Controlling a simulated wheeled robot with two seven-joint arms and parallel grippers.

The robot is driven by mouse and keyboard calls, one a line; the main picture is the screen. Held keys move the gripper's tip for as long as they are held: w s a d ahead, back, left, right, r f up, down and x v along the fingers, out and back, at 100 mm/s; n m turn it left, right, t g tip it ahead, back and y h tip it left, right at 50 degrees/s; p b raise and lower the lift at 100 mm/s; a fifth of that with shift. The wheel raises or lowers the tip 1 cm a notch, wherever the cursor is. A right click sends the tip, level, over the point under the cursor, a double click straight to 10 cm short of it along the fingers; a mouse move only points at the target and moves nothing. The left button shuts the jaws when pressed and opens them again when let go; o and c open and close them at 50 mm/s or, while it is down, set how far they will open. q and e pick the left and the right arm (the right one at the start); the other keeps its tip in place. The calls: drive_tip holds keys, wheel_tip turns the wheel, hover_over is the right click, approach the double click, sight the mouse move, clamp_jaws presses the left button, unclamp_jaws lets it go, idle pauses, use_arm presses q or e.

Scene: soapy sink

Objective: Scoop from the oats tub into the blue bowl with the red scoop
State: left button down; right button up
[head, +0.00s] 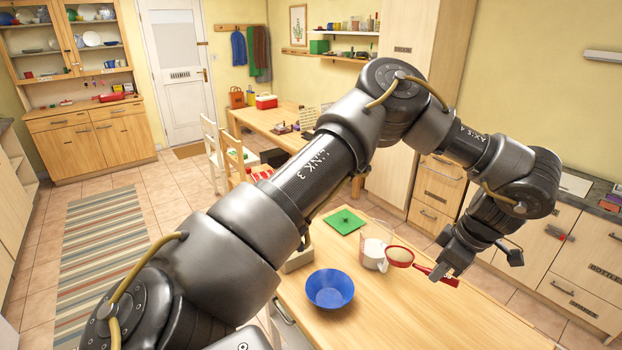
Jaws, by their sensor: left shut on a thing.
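The blue bowl (330,291) stands upright on the wooden table, left of the scoop, and its inside looks empty. A clear tub with white contents (373,256), which looks like the oats tub, stands behind and right of the bowl. The red scoop (399,258) is at the tub's right side, its head overlapping the tub in the view; pale tan stuff shows in the head. My left gripper (446,271) is shut on the scoop's handle, right of the tub. I cannot tell whether the scoop touches the tub. My right gripper is out of view.
A green square lid (344,221) lies on the table behind the tub. A beige box (298,259) is partly hidden behind my left arm. The table's front right (430,320) is clear. Drawers and a counter stand beyond the table on the right.

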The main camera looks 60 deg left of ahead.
use_arm(q)
drive_tip(key=s+a+f+n+h+p, duration=0.2)
drive_tip(key=s+a+f+n, duration=0.1)
drive_tip(key=a+n, duration=0.8)
drive_tip(key=s+a+f+n+h+p, duration=0.2)
drive_tip(key=s+a+f+n+p, duration=0.1)
drive_tip(key=a+n, duration=0.8)
drive_tip(key=s+a+f+n+h+p, duration=0.2)
drive_tip(key=s+a+f+n+p, duration=0.1)
drive_tip(key=a+n, duration=0.8)
wheel_tip(320, 180, down, 2)
drive_tip(key=shift+s+f+n+t+h, duration=0.1)
drive_tip(key=shift+s+n+t+h, duration=0.25)
drive_tip(key=shift+s+n, duration=0.2)
drive_tip(key=shift+f, duration=0.2)
